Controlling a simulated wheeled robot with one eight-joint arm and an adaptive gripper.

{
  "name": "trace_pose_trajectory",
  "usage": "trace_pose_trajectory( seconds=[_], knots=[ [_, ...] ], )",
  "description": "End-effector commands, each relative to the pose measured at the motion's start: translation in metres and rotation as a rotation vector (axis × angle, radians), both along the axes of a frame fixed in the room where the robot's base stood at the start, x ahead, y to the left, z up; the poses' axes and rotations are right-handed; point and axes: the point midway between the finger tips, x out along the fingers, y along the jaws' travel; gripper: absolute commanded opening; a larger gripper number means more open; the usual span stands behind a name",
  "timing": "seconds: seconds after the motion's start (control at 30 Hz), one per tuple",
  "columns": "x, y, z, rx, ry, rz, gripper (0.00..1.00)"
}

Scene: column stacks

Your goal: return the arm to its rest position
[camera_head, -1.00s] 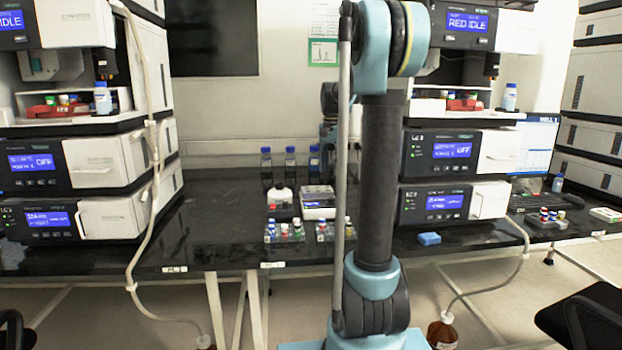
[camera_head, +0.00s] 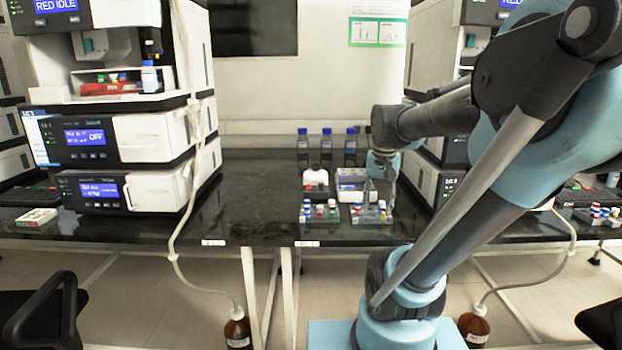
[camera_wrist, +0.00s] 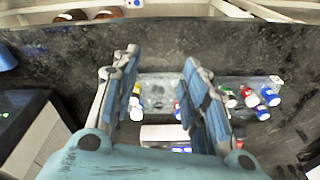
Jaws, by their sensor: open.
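My arm extends from the lower right of the head view over the black bench, with its elbow bent at the upper right. My gripper (camera_head: 379,203) points down at the right clear vial rack (camera_head: 372,219). In the wrist view my gripper (camera_wrist: 162,62) has its two blue-padded fingers well apart. The right rack (camera_wrist: 158,88) shows between and beyond them, and nothing is visibly held. In the head view the fingers partly cover this rack, so I cannot tell their exact height above it.
A second vial rack (camera_head: 320,217) stands just left. Behind are a white box (camera_head: 350,184), a white-topped container (camera_head: 316,180) and several blue-capped bottles (camera_head: 327,145). Instrument stacks flank the bench, the left one (camera_head: 152,138) clear of my arm. Brown bottles (camera_head: 237,331) stand on the floor.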

Motion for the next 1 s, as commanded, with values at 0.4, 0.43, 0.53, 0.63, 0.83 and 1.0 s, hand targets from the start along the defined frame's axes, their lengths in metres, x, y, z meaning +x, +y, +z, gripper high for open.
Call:
trace_pose_trajectory(
  seconds=[0.4, 0.43, 0.53, 0.63, 0.83, 1.0],
  knots=[
    [-0.086, 0.003, -0.084, -0.032, -0.052, 0.212, 0.41],
    [-0.090, 0.003, -0.089, -0.034, -0.055, 0.223, 0.41],
    [-0.099, 0.003, -0.102, -0.040, -0.062, 0.252, 0.41],
    [-0.104, 0.003, -0.109, -0.043, -0.064, 0.270, 0.41],
    [-0.106, 0.003, -0.111, -0.044, -0.066, 0.276, 0.41],
    [-0.105, 0.003, -0.110, -0.044, -0.066, 0.275, 0.41]
  ],
)
